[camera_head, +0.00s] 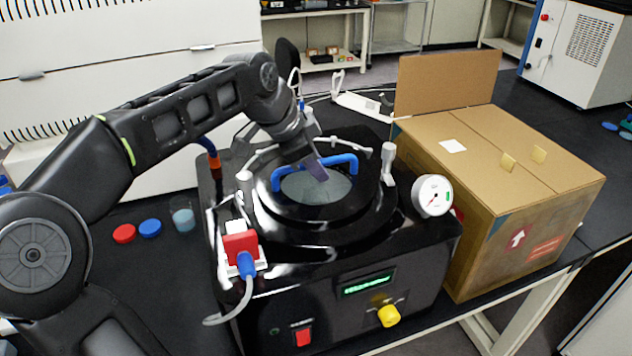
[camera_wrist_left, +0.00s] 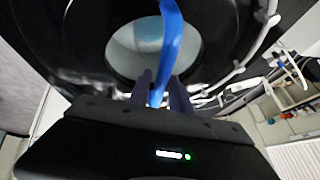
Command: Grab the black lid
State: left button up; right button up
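The black lid (camera_head: 327,212) sits on top of the black freeze dryer (camera_head: 300,262). It has a clear round window and a blue arched handle (camera_head: 343,159). My left gripper (camera_head: 317,172) reaches down over the lid at the handle. In the left wrist view, the gripper's two dark fingers (camera_wrist_left: 162,90) stand close on either side of the blue handle (camera_wrist_left: 172,35), with little gap visible, and appear shut on it. The lid (camera_wrist_left: 88,45) fills the upper part of that view. My right gripper is not in view.
A cardboard box (camera_head: 520,195) stands close to the dryer's right side. A pressure gauge (camera_head: 432,196) and a white valve (camera_head: 388,160) stand beside the lid. Red (camera_head: 124,234) and blue (camera_head: 150,228) caps and a small beaker (camera_head: 183,216) lie on the left.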

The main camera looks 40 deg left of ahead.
pick_arm(q)
jog(key=shift+c, duration=0.6)
grip_shut()
dwell(0.8)
